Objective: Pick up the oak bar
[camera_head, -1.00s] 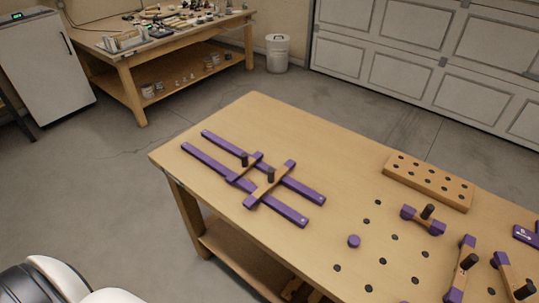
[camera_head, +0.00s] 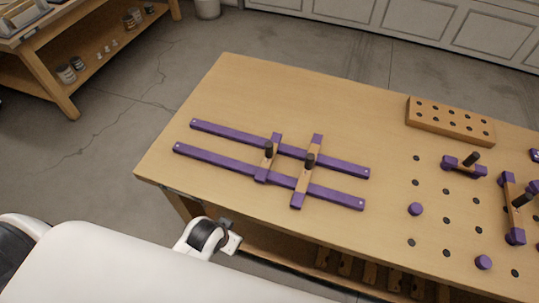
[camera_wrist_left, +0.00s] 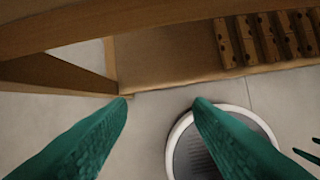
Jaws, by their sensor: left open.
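Two cross bars with oak-coloured middles, purple ends and black knobs lie across two long purple strips on the bench, a left one (camera_head: 269,158) and a right one (camera_head: 308,172). Several drilled wooden bars (camera_head: 345,267) lie on the bench's lower shelf; they also show in the left wrist view (camera_wrist_left: 247,40). I cannot tell which piece is the oak bar. My left gripper (camera_wrist_left: 161,102) is open and empty, its green fingers apart over the floor in front of the lower shelf. In the head view, its wrist is just off the bench's near left edge.
The bench top (camera_head: 300,90) is clear at the back left. A drilled wooden block (camera_head: 450,120) stands at the back right, with pegs, holes and more knobbed pieces nearby. A second workbench (camera_head: 90,50) stands far left. Dark green slivers at the wrist view's right edge are unclear.

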